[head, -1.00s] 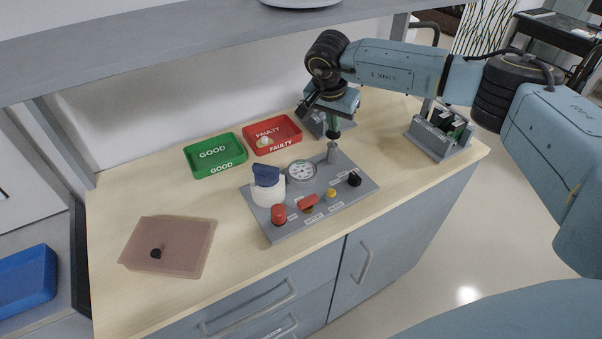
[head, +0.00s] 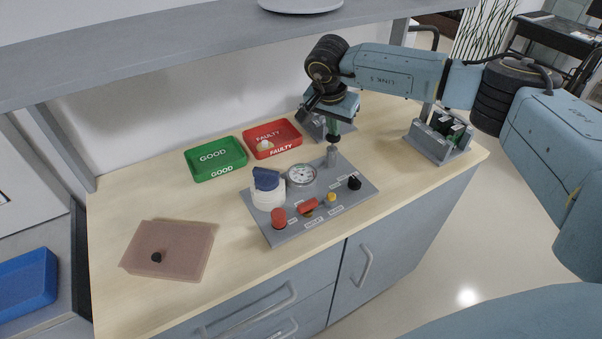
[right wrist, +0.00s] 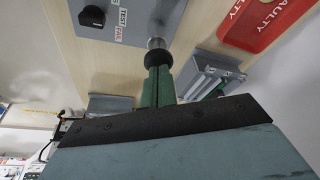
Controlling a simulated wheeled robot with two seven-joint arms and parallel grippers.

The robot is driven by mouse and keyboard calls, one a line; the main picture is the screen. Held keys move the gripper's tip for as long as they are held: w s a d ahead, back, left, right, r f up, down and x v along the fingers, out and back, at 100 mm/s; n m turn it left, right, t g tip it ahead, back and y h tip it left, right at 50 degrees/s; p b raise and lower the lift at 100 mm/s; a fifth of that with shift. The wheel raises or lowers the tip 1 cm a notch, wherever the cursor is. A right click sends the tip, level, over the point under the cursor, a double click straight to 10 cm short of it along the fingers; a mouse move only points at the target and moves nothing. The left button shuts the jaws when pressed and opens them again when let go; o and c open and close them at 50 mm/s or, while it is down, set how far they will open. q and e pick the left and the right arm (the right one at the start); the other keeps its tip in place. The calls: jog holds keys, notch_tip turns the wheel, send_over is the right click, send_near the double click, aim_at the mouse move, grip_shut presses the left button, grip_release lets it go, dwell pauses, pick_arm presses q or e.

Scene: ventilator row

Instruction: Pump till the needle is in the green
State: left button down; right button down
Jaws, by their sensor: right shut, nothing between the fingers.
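The grey test panel (head: 262,222) lies on the wooden bench. Its round gauge (head: 302,174) has a white face; the needle is too small to read. The pump (head: 332,157) is a metal cylinder with a black knob (head: 333,138) at the panel's back corner. My right gripper (head: 333,128) points down with its green fingers shut and empty, right over the knob. In the right wrist view the shut fingers (right wrist: 157,88) meet the knob (right wrist: 155,60) end on; whether they press it I cannot tell. My left gripper is out of view.
On the panel are a white-and-blue part (head: 267,190), a red button (head: 278,217), a red lever (head: 308,205), a yellow button (head: 331,197) and a black dial (head: 354,183). Green GOOD (head: 231,170) and red FAULTY (head: 286,148) trays stand behind. A grey rack (head: 437,146) stands right.

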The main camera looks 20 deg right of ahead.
dwell(0.4)
jog(key=shift+f+b, duration=0.9)
jog(key=shift+f, duration=0.45)
jog(key=shift+r+p, duration=1.05)
jog(key=shift+r, duration=0.4)
notch_tip(320, 180, up, 4)
jog(key=p, duration=0.3)
